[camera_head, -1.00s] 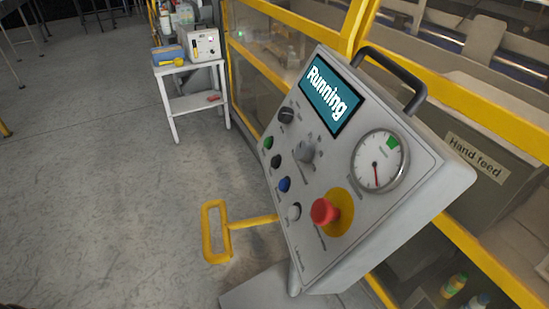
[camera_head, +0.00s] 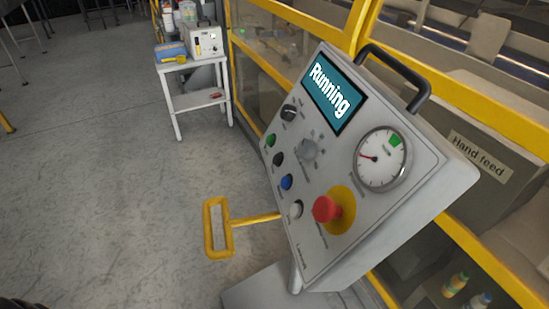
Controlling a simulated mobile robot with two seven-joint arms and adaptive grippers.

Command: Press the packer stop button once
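The grey sloped control panel (camera_head: 345,240) stands at the centre right, and its screen (camera_head: 335,93) reads "Running". Down its left side run a green button (camera_head: 270,140), a black button (camera_head: 278,159), a blue button (camera_head: 286,182) and a white button (camera_head: 296,209). A large red mushroom button (camera_head: 326,209) sits on a yellow disc (camera_head: 344,212) at the lower right. The small labels are too blurred to read, so I cannot tell which button is marked stop.
The panel also carries a black knob (camera_head: 289,112), a grey knob (camera_head: 309,150) and a round gauge (camera_head: 383,159). A black handle (camera_head: 400,72) arches over its top edge. A yellow loop on a bar (camera_head: 217,228) juts left below. Yellow-framed guarding (camera_head: 470,110) stands behind. Open floor lies left.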

